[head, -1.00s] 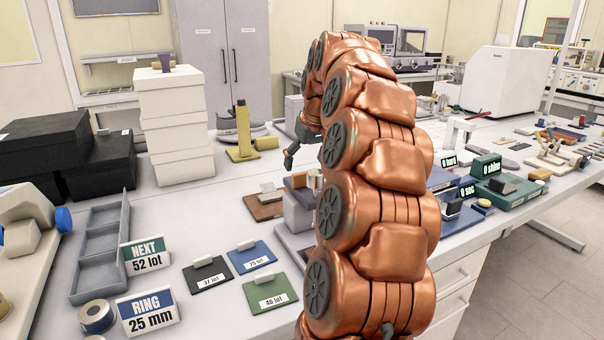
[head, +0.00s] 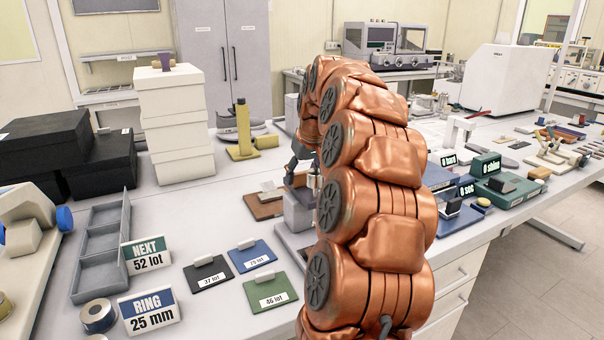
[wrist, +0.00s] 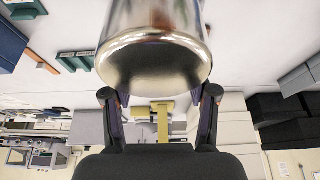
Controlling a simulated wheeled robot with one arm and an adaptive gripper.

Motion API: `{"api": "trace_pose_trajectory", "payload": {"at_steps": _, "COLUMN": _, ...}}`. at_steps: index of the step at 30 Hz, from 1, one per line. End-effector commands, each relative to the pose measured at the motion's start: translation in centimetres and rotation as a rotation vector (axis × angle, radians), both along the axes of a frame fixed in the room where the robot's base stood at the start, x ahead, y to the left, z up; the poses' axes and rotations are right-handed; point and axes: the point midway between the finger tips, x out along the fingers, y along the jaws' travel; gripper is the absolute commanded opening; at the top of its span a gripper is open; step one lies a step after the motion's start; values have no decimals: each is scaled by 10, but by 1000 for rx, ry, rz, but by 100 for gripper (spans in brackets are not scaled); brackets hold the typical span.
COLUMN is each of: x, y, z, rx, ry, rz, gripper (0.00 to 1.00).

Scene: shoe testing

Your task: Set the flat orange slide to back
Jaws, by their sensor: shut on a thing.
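My gripper (wrist: 160,103) has its two dark fingers on either side of a shiny metal cylinder (wrist: 155,58) in the wrist view, shut on it. In the head view my gripper (head: 304,166) is low over the bench, left of my copper arm, which hides part of it. The metal cylinder (head: 314,182) shows there as a small bright piece at a grey block (head: 298,210). I cannot make out a flat orange slide for certain in either view; my arm covers part of the bench.
A brown board (head: 264,205) lies left of the grey block. A yellow stand (head: 241,135) and white boxes (head: 178,130) stand behind. Labelled cards (head: 208,273), a grey tray (head: 100,243) and signs (head: 148,312) are in front. Green and blue boxes (head: 505,185) stand right of my arm.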

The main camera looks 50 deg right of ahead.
Motion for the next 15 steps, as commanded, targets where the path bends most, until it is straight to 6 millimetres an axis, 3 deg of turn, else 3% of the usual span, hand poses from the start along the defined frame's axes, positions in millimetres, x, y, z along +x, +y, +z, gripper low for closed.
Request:
{"api": "trace_pose_trajectory", "payload": {"at_steps": 1, "x": 0, "y": 0, "z": 0, "rx": 0, "ry": 0, "rz": 0, "gripper": 46}}
{"api": "trace_pose_trajectory", "payload": {"at_steps": 15, "x": 0, "y": 0, "z": 0, "rx": 0, "ry": -1, "rz": 0, "gripper": 0}}
